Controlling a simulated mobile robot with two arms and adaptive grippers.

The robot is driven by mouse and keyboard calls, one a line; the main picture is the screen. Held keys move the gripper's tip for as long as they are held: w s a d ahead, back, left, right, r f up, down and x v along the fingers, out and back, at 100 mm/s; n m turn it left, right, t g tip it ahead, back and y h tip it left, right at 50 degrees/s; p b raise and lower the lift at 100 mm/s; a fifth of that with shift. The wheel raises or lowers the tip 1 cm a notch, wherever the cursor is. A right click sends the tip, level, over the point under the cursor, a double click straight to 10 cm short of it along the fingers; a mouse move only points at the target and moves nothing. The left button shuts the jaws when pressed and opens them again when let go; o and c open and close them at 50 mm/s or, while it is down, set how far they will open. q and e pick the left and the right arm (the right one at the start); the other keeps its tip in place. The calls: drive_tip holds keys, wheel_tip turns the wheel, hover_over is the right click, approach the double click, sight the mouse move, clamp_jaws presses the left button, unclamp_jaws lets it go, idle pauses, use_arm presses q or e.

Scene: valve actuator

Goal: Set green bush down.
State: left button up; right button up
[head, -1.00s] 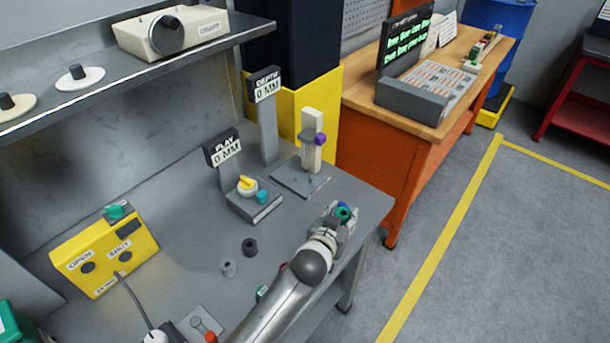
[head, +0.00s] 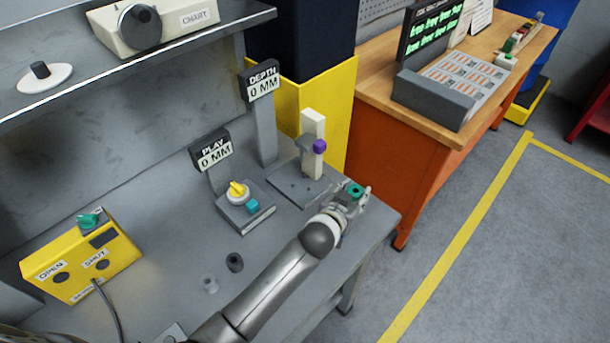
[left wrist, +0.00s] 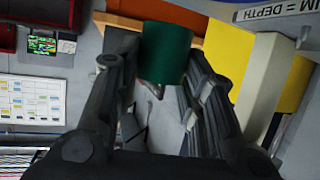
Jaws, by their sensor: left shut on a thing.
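The green bush (head: 355,190) is a short green cylinder with a dark hole in its top. My left gripper (head: 352,198) is shut on it and holds it near the right edge of the grey bench (head: 180,190), in front of the depth gauge stand. In the left wrist view the green bush (left wrist: 166,52) sits between the two dark fingers of my left gripper (left wrist: 163,75). The head view does not show clearly how high it is above the bench. My right gripper is not in view.
The depth gauge (head: 312,150) with a purple knob stands just behind the gripper. The play gauge (head: 244,208) is to its left. A yellow OPEN/SHUT box (head: 80,262) is at left.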

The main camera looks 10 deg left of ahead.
use_arm(q)
drive_tip(key=w+a, duration=0.1)
drive_tip(key=a, duration=0.1)
drive_tip(key=w+a, duration=0.1)
drive_tip(key=a, duration=0.2)
drive_tip(key=w+a, duration=0.1)
drive_tip(key=a, duration=0.2)
drive_tip(key=shift+a+r, duration=0.2)
drive_tip(key=a, duration=0.2)
drive_tip(key=w+a, duration=0.1)
drive_tip(key=a, duration=0.1)
drive_tip(key=w+a, duration=0.1)
drive_tip(key=shift+w+a, duration=0.15)
drive_tip(key=shift+a, duration=0.25)
drive_tip(key=shift+w+a+f+b, duration=0.1)
drive_tip(key=shift+w+a+b, duration=0.15)
drive_tip(key=shift+a+b, duration=0.15)
wheel_tip(320, 180, down, 4)
drive_tip(key=b, duration=0.3)
drive_tip(key=shift+a+r+b, duration=0.15)
drive_tip(key=shift+r+b, duration=0.05)
drive_tip(key=shift+b, duration=0.15)
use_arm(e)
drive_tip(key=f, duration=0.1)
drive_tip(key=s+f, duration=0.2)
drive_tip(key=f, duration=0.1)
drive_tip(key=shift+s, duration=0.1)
use_arm(q)
drive_tip(key=shift+r, duration=0.1)
